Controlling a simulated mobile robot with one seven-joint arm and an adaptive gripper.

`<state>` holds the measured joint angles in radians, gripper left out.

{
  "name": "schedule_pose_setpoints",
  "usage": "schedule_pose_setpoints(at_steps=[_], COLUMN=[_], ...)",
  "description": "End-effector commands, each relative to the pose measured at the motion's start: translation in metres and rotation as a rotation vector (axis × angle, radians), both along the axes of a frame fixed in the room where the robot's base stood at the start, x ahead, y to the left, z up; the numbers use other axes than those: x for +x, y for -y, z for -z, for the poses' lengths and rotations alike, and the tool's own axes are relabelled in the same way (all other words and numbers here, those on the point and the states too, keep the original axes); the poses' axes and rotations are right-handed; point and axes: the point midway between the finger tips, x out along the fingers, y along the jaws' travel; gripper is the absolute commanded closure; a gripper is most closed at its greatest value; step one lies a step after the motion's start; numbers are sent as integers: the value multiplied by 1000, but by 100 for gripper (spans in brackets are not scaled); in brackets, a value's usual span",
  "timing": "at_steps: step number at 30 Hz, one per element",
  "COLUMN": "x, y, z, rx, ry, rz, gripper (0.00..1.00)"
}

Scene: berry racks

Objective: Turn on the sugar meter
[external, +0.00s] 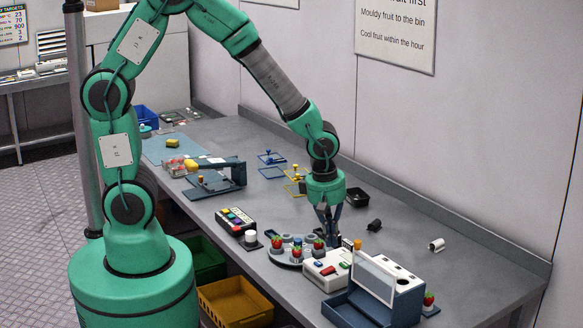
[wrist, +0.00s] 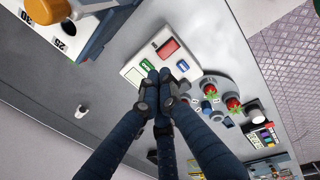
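A small white box (external: 325,270) with red, blue and green parts on its top stands on the bench; it looks like the sugar meter, but I cannot read a label. In the wrist view the box (wrist: 140,70) shows a red panel (wrist: 168,48), a green button (wrist: 147,64) and a blue button (wrist: 183,66). My gripper (external: 332,243) points down just behind the box. Its dark fingers (wrist: 160,76) are drawn together with nothing visible between them. They overlap the box's edge near the green button in the wrist view; contact cannot be told.
A round grey plate (external: 283,258) with several strawberries sits left of the box. A blue device with a tilted pale screen (external: 374,278) stands close on the right, with an orange knob (external: 357,244) nearby. A black tray (external: 356,196) lies behind. The bench's right back is mostly clear.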

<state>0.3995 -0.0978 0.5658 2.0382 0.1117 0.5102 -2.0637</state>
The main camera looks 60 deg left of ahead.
Motion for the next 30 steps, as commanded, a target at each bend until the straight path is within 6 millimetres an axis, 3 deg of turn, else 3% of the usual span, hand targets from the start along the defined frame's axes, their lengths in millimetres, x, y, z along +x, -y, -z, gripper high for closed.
schedule_pose_setpoints(at_steps=[6, 12, 30], x=[4, 8, 10], y=[0, 0, 0], z=[36, 57, 67], rx=[1, 0, 0], ry=[-3, 0, 0], rz=[-1, -1, -1], gripper=[100, 100, 100])
